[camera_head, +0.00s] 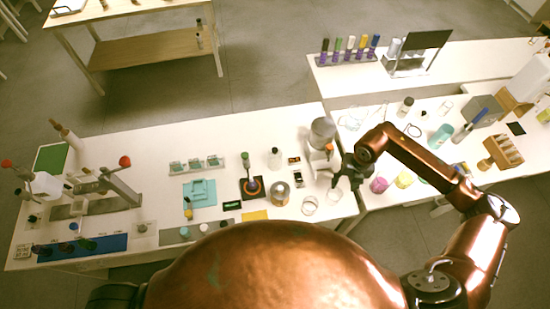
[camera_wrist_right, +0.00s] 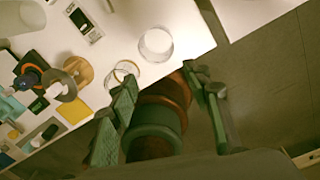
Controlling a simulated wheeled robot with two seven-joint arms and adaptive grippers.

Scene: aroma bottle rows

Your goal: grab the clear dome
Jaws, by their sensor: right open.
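Two clear round items stand near the right end of the white table. The larger, a clear dome-like one (camera_wrist_right: 156,45), has a pale rim and shows in the head view (camera_head: 335,195). The smaller (camera_head: 309,206) has a tan rim in the wrist view (camera_wrist_right: 125,72). I cannot tell for certain which is the clear dome. My right gripper (camera_head: 346,180) is open and empty above the table's right end, close to the larger one. In the wrist view its spread fingers (camera_wrist_right: 160,82) show below that item, apart from it. My left gripper is not in view.
A grey-white device with an orange knob (camera_head: 321,145) stands beside my right gripper. A round metal item on a wooden base (camera_head: 279,193) is left of the clear items. The table edge is close by.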

